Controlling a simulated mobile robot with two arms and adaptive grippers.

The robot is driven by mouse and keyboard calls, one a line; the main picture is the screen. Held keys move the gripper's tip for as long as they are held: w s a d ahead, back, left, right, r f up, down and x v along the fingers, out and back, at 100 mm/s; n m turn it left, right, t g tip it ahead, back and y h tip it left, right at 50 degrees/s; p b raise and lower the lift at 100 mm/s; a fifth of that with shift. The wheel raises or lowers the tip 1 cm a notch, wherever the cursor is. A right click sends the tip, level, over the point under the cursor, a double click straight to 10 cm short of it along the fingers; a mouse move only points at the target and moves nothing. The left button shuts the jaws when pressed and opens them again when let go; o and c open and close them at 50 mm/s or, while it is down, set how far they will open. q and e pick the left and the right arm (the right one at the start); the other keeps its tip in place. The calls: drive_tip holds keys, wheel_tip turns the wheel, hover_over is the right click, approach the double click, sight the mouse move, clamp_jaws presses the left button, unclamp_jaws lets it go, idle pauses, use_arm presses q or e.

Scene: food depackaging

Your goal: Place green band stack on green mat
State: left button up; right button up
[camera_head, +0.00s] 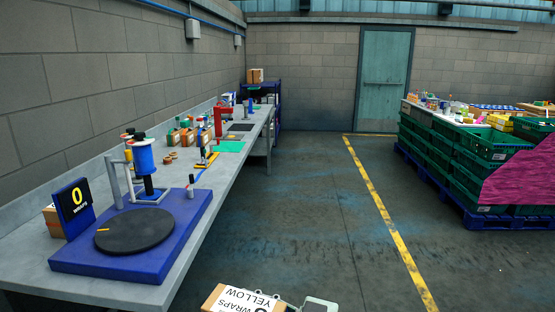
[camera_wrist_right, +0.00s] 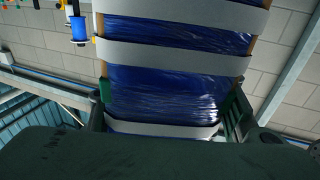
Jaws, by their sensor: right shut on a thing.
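My right gripper (camera_wrist_right: 170,112) has its fingers on both sides of a stack (camera_wrist_right: 165,88) wrapped in shiny blue film with several pale grey bands; no green band shows on it. In the head view, a brown box top with a white label reading "WRAPS YELLOW" (camera_head: 240,299) is cut off at the bottom edge, beside a grey part of my right gripper (camera_head: 318,304). It appears to be the held stack. The green mat (camera_head: 229,147) lies flat on the long grey bench, well ahead of the box. My left gripper is out of view.
A blue wrapping station with a black turntable (camera_head: 134,231) and a "0" sign (camera_head: 74,205) fills the near bench (camera_head: 98,288). Small tools and a red device (camera_head: 218,121) stand near the mat. Green crates (camera_head: 489,144) stand at right. The floor between is clear.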

drive_tip(key=shift+w+d+r+m+t+h, duration=0.1)
drive_tip(key=shift+w+d+m+t+h, duration=0.15)
drive_tip(key=shift+d+m+t+h, duration=0.5)
drive_tip(key=shift+w+d+m+t+h, duration=0.25)
drive_tip(key=shift+d+m+t, duration=0.25)
drive_tip(key=shift+t, duration=0.55)
drive_tip(key=s+d+f+m+t+h, duration=0.2)
drive_tip(key=d+f+m+t+h, duration=0.15)
drive_tip(key=d+m+h, duration=0.55)
drive_tip(key=s+d+f+m+t+h, duration=0.25)
drive_tip(key=d+t+h, duration=0.3)
drive_tip(key=d, duration=0.75)
drive_tip(key=s+f, duration=0.2)
drive_tip(key=s, duration=0.5)
drive_tip(key=shift+d+g, duration=0.15)
drive_tip(key=shift+g, duration=0.25)
drive_tip(key=shift+h, duration=0.25)
